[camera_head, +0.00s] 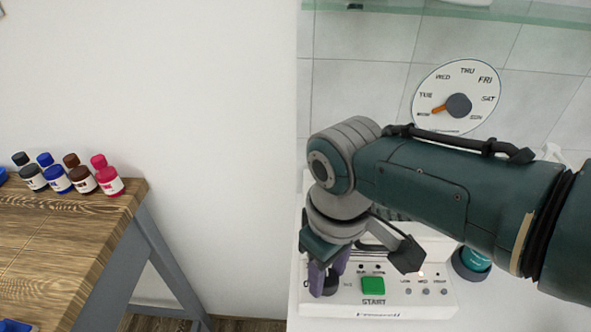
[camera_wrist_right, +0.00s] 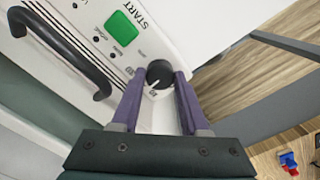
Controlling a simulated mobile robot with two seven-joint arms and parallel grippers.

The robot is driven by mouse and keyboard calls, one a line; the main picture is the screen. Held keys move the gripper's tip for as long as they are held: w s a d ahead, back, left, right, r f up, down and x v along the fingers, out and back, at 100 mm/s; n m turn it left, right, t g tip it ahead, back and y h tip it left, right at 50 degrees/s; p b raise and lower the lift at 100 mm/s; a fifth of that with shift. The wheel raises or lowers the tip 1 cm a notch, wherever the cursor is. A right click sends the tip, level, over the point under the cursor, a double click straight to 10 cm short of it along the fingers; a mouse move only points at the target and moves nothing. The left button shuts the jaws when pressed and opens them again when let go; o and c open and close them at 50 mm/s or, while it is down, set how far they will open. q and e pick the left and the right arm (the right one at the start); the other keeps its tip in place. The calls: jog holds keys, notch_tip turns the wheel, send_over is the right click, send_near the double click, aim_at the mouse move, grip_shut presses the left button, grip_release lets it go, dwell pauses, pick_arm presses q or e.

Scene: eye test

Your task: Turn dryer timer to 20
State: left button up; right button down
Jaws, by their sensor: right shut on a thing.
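The dryer's white control panel (camera_head: 420,299) shows a green START button (camera_head: 373,286), small lights and a row of small buttons. The black timer knob (camera_wrist_right: 159,72) is at the panel's end beside the START button (camera_wrist_right: 122,25). Its white mark points down and slightly left in the wrist view, towards a small label that I cannot read. My right gripper (camera_head: 326,283) reaches down from above, with its purple fingers (camera_wrist_right: 158,84) shut on the knob, one on each side. In the head view the fingers mostly hide the knob and its scale. My left gripper is out of view.
A round weekday dial (camera_head: 477,74) with an orange pointer is on the tiled wall behind my right arm. A teal container (camera_head: 472,262) stands right of the panel. A wooden table (camera_head: 75,225) with several small bottles (camera_head: 108,176) is at left. A gap separates table and dryer.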

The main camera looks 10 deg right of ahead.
jog(key=shift+c, duration=2.1)
grip_release()
